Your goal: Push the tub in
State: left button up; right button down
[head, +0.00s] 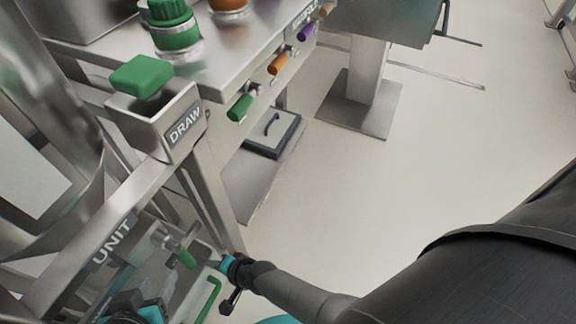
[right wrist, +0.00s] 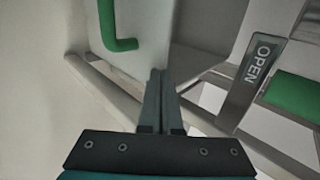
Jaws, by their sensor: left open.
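The tub (head: 200,285) is a pale bin with a green bar handle, low in the steel unit at the lower left of the head view. Its wall (right wrist: 140,50) and green handle (right wrist: 120,43) show in the right wrist view. My right gripper (head: 214,265) is beside the tub in the head view. In the right wrist view its fingers (right wrist: 159,75) are together with nothing between them, just below and right of the handle; contact with the tub is unclear. My left gripper (head: 135,308) is open at the bottom left, its fingertips hard to make out.
A frame marked UNIT (head: 113,240) and a box marked DRAW with a green knob (head: 142,77) stand above. An OPEN label (right wrist: 258,68) and green grip (right wrist: 295,100) are right of my right gripper. The floor (head: 350,190) on the right is clear.

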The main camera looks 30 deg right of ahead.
pick_arm(q)
jog(key=shift+w+a, duration=0.1)
jog(key=shift+w, duration=0.15)
pick_arm(e)
jog(key=shift+w+a, duration=0.15)
jog(key=shift+a, duration=0.3)
